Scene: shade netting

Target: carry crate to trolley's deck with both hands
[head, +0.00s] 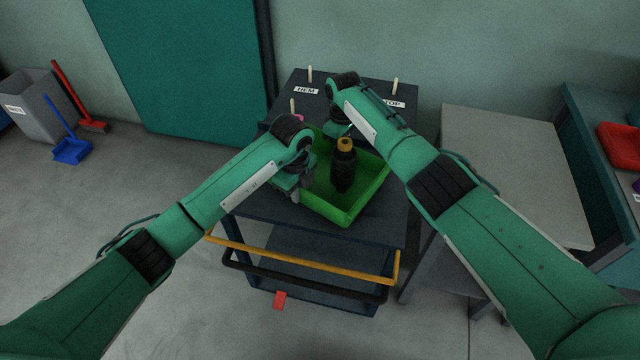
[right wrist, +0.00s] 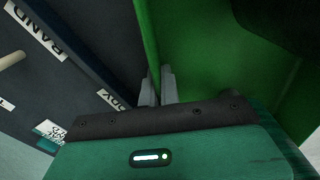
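The green crate (head: 368,207) is over the dark top deck of the trolley (head: 385,231); I cannot tell whether it rests on it. A dark bottle (head: 343,172) with an orange-yellow cap stands upright in the crate. My left gripper (head: 297,186) is at the crate's left wall, its grey fingers on either side of the rim. My right gripper (head: 338,128) is at the far wall, partly hidden by its own wrist. In the right wrist view its two fingers (right wrist: 160,88) are close together with the crate's green wall (right wrist: 147,42) between them.
Short pale pegs and labels, including HEM (head: 306,91), are at the trolley's far edge. A yellow handle bar (head: 300,262) crosses its front. A grey table (head: 510,150) stands close on the right. A grey bin (head: 38,105), brush and dustpan are at the far left.

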